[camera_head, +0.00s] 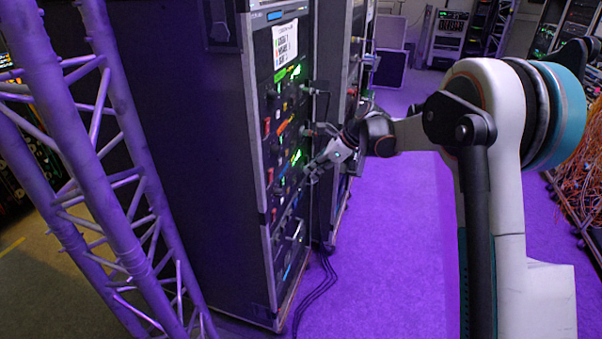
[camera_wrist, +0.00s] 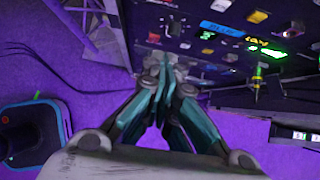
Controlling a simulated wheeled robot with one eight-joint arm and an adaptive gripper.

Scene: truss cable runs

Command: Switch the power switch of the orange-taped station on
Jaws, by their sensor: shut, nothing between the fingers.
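The tall black rack (camera_head: 215,130) stands left of centre in the head view, its front face seen at a steep angle. An orange strip (camera_head: 283,127) marks one station on that face, with small red parts beside it. I cannot tell its power switch or the switch's position. My gripper (camera_head: 311,174) is close to the rack front, below the orange strip's height. In the wrist view my gripper (camera_wrist: 161,62) is shut and empty, its fingertips near the panel's edge. That panel shows a blue strip (camera_wrist: 216,29) and a yellow strip (camera_wrist: 266,48). No orange strip is clear there.
A purple truss (camera_head: 95,160) stands at the left. Black cables (camera_head: 318,292) run on the floor by the rack's foot. A second rack (camera_head: 350,60) stands just behind. Orange cables (camera_head: 580,150) hang at the far right. The purple floor (camera_head: 395,250) between is clear.

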